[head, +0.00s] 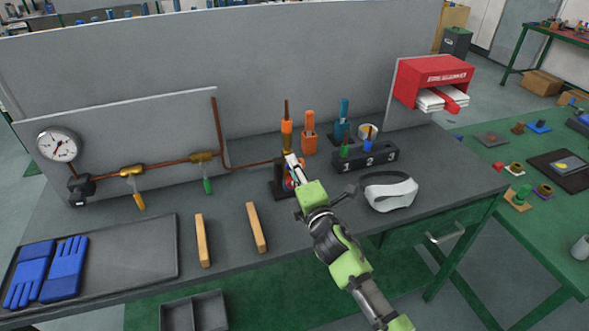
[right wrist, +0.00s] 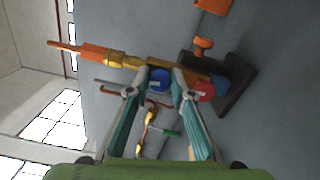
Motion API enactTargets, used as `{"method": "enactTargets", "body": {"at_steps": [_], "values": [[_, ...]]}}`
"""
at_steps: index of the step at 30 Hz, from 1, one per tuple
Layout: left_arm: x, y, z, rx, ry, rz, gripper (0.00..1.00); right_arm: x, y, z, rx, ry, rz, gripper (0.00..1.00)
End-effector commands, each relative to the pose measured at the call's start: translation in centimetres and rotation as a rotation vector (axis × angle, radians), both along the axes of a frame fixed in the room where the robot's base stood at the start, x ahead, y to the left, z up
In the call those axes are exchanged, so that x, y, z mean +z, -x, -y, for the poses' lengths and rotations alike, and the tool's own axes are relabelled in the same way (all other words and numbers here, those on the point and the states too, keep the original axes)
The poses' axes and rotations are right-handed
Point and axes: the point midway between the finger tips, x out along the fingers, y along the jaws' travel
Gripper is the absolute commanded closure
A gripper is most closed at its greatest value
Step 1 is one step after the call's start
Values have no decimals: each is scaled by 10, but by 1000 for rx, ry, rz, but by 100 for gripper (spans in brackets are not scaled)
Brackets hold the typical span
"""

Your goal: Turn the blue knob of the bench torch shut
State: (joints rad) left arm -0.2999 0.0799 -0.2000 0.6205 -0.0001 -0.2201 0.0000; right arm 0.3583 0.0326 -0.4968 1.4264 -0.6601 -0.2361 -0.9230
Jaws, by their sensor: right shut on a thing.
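The bench torch (head: 287,135) stands upright on a dark base near the middle of the bench, with an orange and brass upper part. Its blue knob (right wrist: 159,79) sits between the two fingertips of my right gripper (right wrist: 161,84) in the right wrist view, and the gripper is shut on it. A red knob (right wrist: 204,91) is just beside the right-hand finger. In the head view my right gripper (head: 292,163) reaches the torch from the front and hides the blue knob. My left gripper is not in view.
A black numbered holder (head: 367,160) and white goggles (head: 390,192) stand right of the torch. An orange tool (head: 309,133) is close behind. A copper pipe with a gauge (head: 59,145) and valves runs left. Two wooden bars (head: 257,228) lie in front.

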Motion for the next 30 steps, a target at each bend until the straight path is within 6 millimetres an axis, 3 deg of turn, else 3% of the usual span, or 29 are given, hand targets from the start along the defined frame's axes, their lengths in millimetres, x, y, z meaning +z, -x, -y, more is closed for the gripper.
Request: {"method": "enactTargets", "body": {"at_steps": [12, 29, 30], "values": [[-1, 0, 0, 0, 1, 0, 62, -2, 0, 0, 0, -178, -60, 100], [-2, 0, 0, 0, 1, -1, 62, -2, 0, 0, 0, -203, -69, 100], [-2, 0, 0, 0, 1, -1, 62, -2, 0, 0, 0, -203, -69, 68]]}}
